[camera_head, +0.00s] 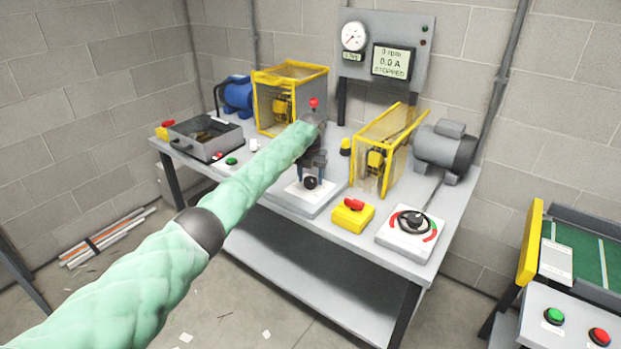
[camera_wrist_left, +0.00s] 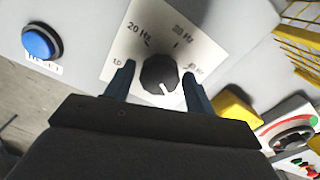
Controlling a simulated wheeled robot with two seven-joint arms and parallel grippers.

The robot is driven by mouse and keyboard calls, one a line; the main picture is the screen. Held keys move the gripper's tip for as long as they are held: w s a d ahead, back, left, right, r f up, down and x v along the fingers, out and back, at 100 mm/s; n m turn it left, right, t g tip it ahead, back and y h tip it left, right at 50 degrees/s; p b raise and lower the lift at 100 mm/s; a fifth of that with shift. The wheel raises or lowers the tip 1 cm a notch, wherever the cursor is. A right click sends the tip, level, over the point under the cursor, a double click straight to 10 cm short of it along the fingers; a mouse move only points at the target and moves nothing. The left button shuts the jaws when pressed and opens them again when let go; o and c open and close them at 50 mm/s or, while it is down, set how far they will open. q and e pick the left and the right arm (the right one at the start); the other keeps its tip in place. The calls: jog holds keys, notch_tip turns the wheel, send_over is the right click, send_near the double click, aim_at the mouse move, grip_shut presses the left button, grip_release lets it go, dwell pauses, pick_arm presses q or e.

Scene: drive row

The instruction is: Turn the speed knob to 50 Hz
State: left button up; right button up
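The speed knob (camera_head: 312,183) is a black round knob on a white plate (camera_head: 294,198) at the middle front of the bench. In the left wrist view the knob (camera_wrist_left: 160,73) has a white pointer mark toward the lower right. The plate there shows "20 Hz" and "30 Hz" above and a partly covered label at right. My left gripper (camera_head: 311,166) is over the plate, pointing down. In the wrist view its two blue fingers (camera_wrist_left: 158,80) stand either side of the knob, with small gaps, so it is open. My right gripper is not in view.
A panel display (camera_head: 393,62) reads 0 rpm, 0.0 A, STOPPED. Yellow-framed guards (camera_head: 388,148) stand behind. A blue button (camera_wrist_left: 39,41) shows in the wrist view.

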aim_at(310, 179)
pick_arm(q)
jog(key=shift+o, duration=0.7)
jog(key=shift+f, duration=0.1)
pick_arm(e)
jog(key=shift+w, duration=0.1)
pick_arm(q)
jog(key=shift+r, duration=0.25)
notch_tip(310, 179, up, 6)
jog(key=shift+f+b, duration=0.1)
jog(key=shift+b, duration=0.75)
jog(key=shift+r, duration=0.75)
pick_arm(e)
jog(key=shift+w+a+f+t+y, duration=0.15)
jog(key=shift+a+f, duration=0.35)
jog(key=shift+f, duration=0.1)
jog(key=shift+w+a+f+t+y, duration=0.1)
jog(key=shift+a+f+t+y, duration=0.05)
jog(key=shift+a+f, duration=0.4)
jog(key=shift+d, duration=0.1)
